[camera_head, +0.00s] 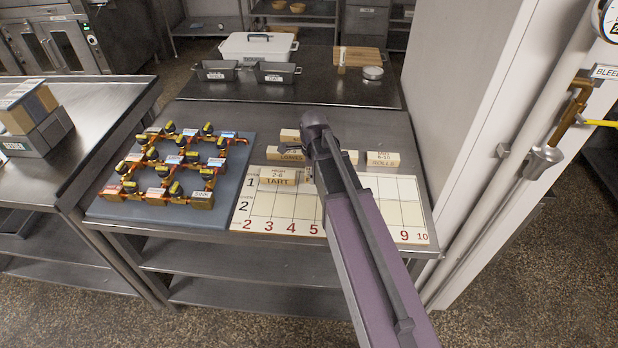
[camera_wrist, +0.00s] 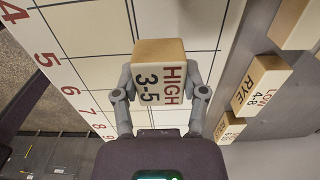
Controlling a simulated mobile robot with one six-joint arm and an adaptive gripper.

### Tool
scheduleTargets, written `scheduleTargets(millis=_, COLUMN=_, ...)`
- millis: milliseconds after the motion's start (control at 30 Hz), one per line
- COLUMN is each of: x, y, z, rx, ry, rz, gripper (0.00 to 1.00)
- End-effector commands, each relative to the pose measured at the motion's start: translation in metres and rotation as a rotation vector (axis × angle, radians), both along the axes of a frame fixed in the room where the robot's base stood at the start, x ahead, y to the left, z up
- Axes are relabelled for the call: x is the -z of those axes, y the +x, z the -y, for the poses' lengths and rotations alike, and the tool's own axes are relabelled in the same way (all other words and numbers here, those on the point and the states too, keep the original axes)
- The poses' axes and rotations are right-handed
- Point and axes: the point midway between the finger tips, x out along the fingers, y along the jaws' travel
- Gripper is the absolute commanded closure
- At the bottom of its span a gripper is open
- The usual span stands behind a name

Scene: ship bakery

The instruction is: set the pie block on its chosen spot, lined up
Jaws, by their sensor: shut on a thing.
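My gripper (camera_wrist: 164,88) is shut on a wooden block marked HIGH 3-5 (camera_wrist: 160,60), which I take as the pie block; no pie name is readable. Its two fingers grip opposite sides. In the head view the held block is mostly hidden by my arm, near the board's back edge. The pale grid board (camera_head: 270,212) has red column numbers and rows 1 and 2; it also fills much of the wrist view (camera_wrist: 95,45). I cannot tell whether the held block touches the board. The TART block (camera_head: 278,181), marked 2-6, stands in row 1, left of my gripper.
Behind the board stand the LOAVES block (camera_head: 288,154), the ROLLS block (camera_head: 383,159) and the RYE block (camera_wrist: 258,84). A blue-grey mat (camera_head: 225,185) with brass valves lies left. A white wall (camera_head: 450,100) rises at right. The board's front and right cells are clear.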

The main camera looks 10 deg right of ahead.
Motion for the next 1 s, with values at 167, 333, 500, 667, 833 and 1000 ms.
scheduleTargets(millis=167, x=0.001, y=0.014, z=-0.004, rx=0.0, ry=0.0, rz=0.0, gripper=0.88)
scheduleTargets(millis=333, x=0.001, y=0.013, z=-0.005, rx=0.0, ry=0.0, rz=0.0, gripper=0.88)
scheduleTargets(millis=500, x=0.001, y=0.014, z=-0.005, rx=0.0, ry=0.0, rz=0.0, gripper=0.88)
scheduleTargets(millis=667, x=0.002, y=0.022, z=-0.008, rx=-0.001, ry=0.0, rz=0.0, gripper=0.88)
scheduleTargets(millis=833, x=0.015, y=0.026, z=-0.01, rx=0.0, ry=0.0, rz=0.0, gripper=0.88)
scheduleTargets(millis=1000, x=0.03, y=0.026, z=-0.01, rx=0.0, ry=0.0, rz=0.0, gripper=0.88)
